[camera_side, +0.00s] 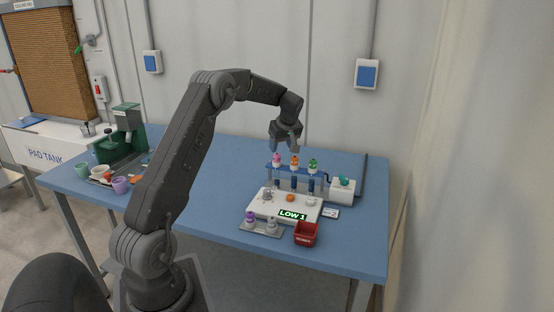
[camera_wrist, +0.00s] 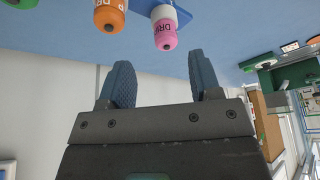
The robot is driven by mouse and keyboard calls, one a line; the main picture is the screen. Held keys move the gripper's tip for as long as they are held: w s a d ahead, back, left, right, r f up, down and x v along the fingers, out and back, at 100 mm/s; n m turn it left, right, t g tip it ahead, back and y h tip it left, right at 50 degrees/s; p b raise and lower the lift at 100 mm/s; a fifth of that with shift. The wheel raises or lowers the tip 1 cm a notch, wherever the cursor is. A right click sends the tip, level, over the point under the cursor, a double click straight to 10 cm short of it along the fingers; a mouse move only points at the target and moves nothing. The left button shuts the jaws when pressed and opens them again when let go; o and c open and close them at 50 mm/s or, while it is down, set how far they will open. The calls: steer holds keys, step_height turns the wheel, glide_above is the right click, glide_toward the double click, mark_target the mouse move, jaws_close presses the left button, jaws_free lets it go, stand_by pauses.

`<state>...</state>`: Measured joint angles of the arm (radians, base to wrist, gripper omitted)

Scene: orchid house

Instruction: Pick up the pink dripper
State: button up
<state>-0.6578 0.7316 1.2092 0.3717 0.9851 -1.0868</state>
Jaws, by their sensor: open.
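The pink dripper (camera_side: 277,159) stands upright in the blue rack (camera_side: 288,170), at its left end in the side view. In the wrist view the pink dripper (camera_wrist: 165,36) hangs into the top of the picture, beyond and apart from the fingertips. My gripper (camera_side: 285,148) is above the rack, close over the pink and orange drippers in the side view. In the wrist view my gripper (camera_wrist: 160,78) shows two blue fingers spread apart with nothing between them.
An orange dripper (camera_side: 295,161) and a green dripper (camera_side: 313,165) stand in the same rack.

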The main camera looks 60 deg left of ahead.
mark_target(277, 154)
steer(key=x, duration=0.5)
steer(key=shift+s+a, duration=0.1)
steer(key=shift+s, duration=0.3)
steer(key=shift+c, duration=0.2)
steer(key=c, duration=1)
steer(key=shift+o, duration=0.2)
steer(key=shift+r, duration=0.15)
steer(key=shift+r, duration=0.6)
step_height(277, 154, up, 3)
steer(key=shift+f, duration=0.1)
steer(key=s+a+r, duration=0.3)
steer(key=s+r, duration=0.3)
steer(key=s, duration=0.5)
steer(key=shift+a+r, duration=0.35)
